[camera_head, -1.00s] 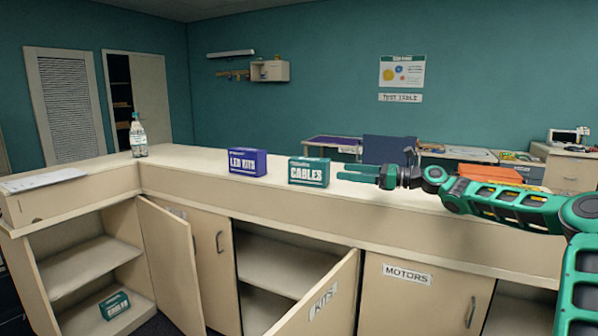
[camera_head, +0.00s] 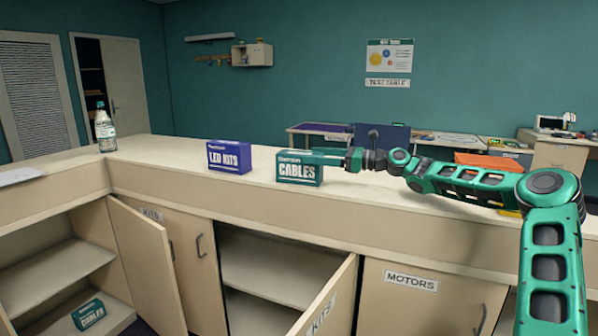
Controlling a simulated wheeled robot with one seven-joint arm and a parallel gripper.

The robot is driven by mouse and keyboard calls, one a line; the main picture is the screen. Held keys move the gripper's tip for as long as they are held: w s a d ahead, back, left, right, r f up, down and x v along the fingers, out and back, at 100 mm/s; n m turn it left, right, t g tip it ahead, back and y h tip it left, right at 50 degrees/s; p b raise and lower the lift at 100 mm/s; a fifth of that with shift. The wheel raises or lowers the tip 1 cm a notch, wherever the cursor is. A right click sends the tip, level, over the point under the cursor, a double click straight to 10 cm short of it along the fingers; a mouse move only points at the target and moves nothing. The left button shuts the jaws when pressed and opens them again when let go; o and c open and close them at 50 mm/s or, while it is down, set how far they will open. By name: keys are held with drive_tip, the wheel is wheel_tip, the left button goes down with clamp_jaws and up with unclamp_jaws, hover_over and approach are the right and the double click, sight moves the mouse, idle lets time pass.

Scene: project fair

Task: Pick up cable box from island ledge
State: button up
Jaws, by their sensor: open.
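The green cable box (camera_head: 298,170), labelled CABLES, stands upright on the pale island ledge (camera_head: 400,209). My gripper (camera_head: 335,158) is at the right end of the box, level with its upper part, with its fingers pointing left. The fingers are partly hidden by or overlapping the box, so I cannot tell whether they touch it. The jaws are open and the box rests on the ledge. A second green CABLES box (camera_head: 88,314) lies in the open lower cupboard at the left.
A blue LED KITS box (camera_head: 229,157) stands just left of the cable box. A bottle (camera_head: 104,128) stands at the ledge's left corner. Cupboard doors (camera_head: 148,262) hang open below. An orange case (camera_head: 487,160) shows behind my arm.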

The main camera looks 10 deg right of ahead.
sight(300, 153)
drive_tip(key=shift+x, duration=3.15)
drive_tip(key=shift+w+d, duration=0.1)
drive_tip(key=c, duration=1.2)
drive_tip(key=shift+c, duration=1.1)
drive_tip(key=shift+r, duration=0.1)
